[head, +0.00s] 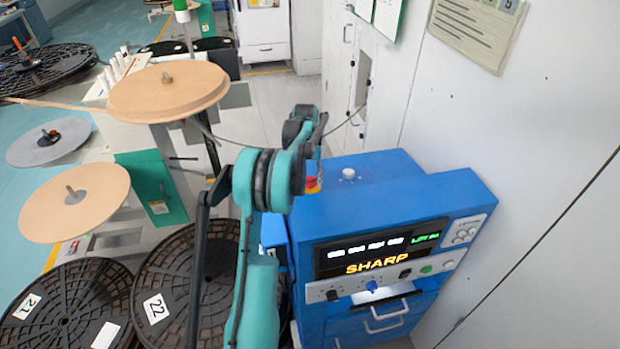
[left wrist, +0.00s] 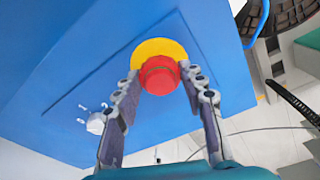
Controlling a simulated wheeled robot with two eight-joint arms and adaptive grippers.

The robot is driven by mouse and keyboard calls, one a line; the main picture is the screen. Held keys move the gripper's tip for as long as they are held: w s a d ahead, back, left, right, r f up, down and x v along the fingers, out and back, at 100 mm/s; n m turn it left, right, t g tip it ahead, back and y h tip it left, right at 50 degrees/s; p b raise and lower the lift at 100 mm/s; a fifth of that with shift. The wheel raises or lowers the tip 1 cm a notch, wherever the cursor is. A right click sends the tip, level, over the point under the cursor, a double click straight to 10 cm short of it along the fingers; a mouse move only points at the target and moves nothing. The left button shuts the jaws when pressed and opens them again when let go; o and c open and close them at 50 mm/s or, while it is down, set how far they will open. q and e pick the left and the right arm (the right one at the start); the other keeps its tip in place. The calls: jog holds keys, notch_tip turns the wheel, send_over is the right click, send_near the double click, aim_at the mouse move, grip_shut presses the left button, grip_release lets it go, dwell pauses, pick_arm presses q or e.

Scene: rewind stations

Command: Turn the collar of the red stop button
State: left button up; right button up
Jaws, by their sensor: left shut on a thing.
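The red stop button (head: 311,182) is on the top left part of the blue cabinet (head: 400,185), with yellow below it. In the left wrist view the red button (left wrist: 158,75) stands out from a round yellow base (left wrist: 158,48) on the blue surface. My left gripper (left wrist: 161,78) has one finger on each side of the red part and is shut on it. In the head view my left gripper (head: 314,165) comes down over the button, and the arm partly hides it. My right gripper is not in view.
A white round knob (head: 348,174) stands on the cabinet top, right of the button. The cabinet front has a lit SHARP panel (head: 377,263). A pale wall (head: 540,120) stands close on the right. Black reels (head: 65,305) and tan discs (head: 168,88) fill the left side.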

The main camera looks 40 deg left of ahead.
aim_at(308, 178)
pick_arm(q)
jog(key=o, duration=1.2)
jog(key=shift+c, duration=0.2)
notch_tip(308, 178, up, 12)
jog(key=shift+s+a, duration=0.2)
jog(key=shift+a, duration=0.05)
jog(key=shift+f, duration=0.1)
